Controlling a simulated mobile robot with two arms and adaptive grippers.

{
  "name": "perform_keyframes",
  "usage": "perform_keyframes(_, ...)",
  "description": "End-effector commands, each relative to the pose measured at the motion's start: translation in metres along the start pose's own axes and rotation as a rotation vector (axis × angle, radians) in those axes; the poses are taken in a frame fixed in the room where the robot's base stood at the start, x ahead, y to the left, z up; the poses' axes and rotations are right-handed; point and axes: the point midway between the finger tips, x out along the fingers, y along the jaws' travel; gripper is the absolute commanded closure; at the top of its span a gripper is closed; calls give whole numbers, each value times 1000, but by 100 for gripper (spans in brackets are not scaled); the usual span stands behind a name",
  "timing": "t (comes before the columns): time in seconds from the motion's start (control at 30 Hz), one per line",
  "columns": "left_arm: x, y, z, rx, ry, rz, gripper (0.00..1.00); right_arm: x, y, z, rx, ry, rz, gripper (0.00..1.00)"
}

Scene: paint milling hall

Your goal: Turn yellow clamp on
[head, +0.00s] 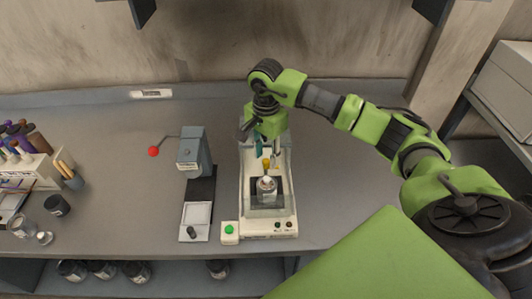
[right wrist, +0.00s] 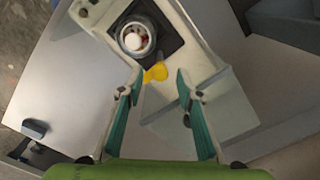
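The yellow clamp (right wrist: 155,73) shows in the right wrist view beside a small round container (right wrist: 134,40) seated in the white machine. In the head view the yellow clamp (head: 267,163) is a small spot on the white machine (head: 270,224), just behind the container (head: 267,184). My right gripper (head: 267,150) is over the back of the machine, pointing down. In the right wrist view its teal fingers (right wrist: 160,84) are spread apart, with the yellow clamp between and beyond the tips. Nothing is held. Whether a finger touches the clamp I cannot tell. My left gripper is not seen.
A green button box (head: 229,232) sits at the machine's front left. A grey lever press (head: 193,152) with a red-knobbed handle (head: 154,151) stands to the left. A bottle rack (head: 32,171) and jars are at the far left. The bench right of the machine is clear.

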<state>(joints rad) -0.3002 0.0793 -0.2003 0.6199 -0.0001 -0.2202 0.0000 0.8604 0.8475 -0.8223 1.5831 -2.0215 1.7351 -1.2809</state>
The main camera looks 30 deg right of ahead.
Motion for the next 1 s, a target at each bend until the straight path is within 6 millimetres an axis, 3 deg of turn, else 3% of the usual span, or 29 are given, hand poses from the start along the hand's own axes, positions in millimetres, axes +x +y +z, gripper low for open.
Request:
perform_keyframes(0.4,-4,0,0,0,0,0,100,12,0,0,-1,0,-1,67)
perform_keyframes(0.43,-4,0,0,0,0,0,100,12,0,0,-1,0,-1,70)
perform_keyframes(0.53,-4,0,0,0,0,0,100,12,0,0,-1,0,-1,96)
perform_keyframes(0.57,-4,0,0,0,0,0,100,12,0,0,-1,0,-1,100)
perform_keyframes(1.0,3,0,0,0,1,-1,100,13,0,0,53,0,-1,100)
